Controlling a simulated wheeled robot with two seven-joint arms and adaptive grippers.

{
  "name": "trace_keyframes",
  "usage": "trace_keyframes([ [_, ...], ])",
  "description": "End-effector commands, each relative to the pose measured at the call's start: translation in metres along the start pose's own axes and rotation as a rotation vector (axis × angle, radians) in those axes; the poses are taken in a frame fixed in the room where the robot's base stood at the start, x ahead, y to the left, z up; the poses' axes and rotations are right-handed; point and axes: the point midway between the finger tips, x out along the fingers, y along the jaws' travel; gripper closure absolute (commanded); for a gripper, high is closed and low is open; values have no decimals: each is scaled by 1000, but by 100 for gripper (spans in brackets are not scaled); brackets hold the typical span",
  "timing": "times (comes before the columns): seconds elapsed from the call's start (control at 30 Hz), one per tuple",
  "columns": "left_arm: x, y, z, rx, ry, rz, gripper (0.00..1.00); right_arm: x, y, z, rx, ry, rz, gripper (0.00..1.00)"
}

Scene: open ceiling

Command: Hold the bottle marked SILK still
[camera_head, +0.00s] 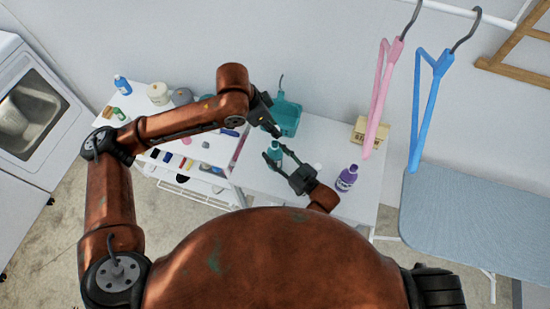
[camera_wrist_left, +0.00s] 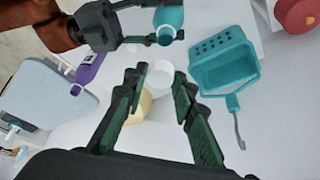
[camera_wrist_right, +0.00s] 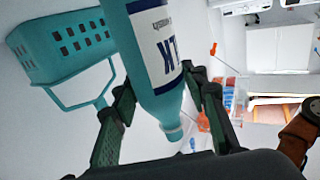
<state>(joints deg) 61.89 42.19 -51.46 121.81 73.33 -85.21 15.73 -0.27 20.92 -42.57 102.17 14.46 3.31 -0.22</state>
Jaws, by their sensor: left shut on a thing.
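The teal SILK bottle (camera_wrist_right: 150,45) has a white label with dark blue letters. It fills the right wrist view between the fingers of my right gripper (camera_wrist_right: 160,90), which look closed on both sides of it. The bottle also shows in the head view (camera_head: 274,149) and at the top of the left wrist view (camera_wrist_left: 170,17). Whether its base touches the table is hidden. My left gripper (camera_head: 275,131) is above and beyond the bottle. In the left wrist view its fingers (camera_wrist_left: 161,80) are spread on either side of a small white round thing (camera_wrist_left: 160,77).
A teal basket (camera_head: 288,116) stands behind the bottle. A purple bottle (camera_head: 347,178) stands to the right on the white table (camera_head: 325,135). Pink (camera_head: 383,85) and blue (camera_head: 428,105) hangers hang above the right side. An ironing board (camera_head: 470,215) is at the right.

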Motion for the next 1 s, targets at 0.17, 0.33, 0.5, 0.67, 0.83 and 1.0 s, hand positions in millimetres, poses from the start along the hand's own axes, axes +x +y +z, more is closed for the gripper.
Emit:
trace_keyframes([
  [0.17, 0, 0, 0, 0, 0, 0, 85, 0, 0, 0, 0, 0, 0, 73],
  [0.33, 0, 0, 0, 0, 0, 0, 85, 0, 0, 0, 0, 0, 0, 85],
  [0.5, 0, 0, 0, 0, 0, 0, 85, 0, 0, 0, 0, 0, 0, 96],
  [0.67, 0, 0, 0, 0, 0, 0, 85, 0, 0, 0, 0, 0, 0, 100],
  [0.83, 6, 0, 3, -1, -1, 1, 85, 0, 0, 0, 0, 0, 0, 100],
  [1.0, 28, 0, 12, -2, -2, 1, 85, 0, 0, 0, 0, 0, 0, 100],
])
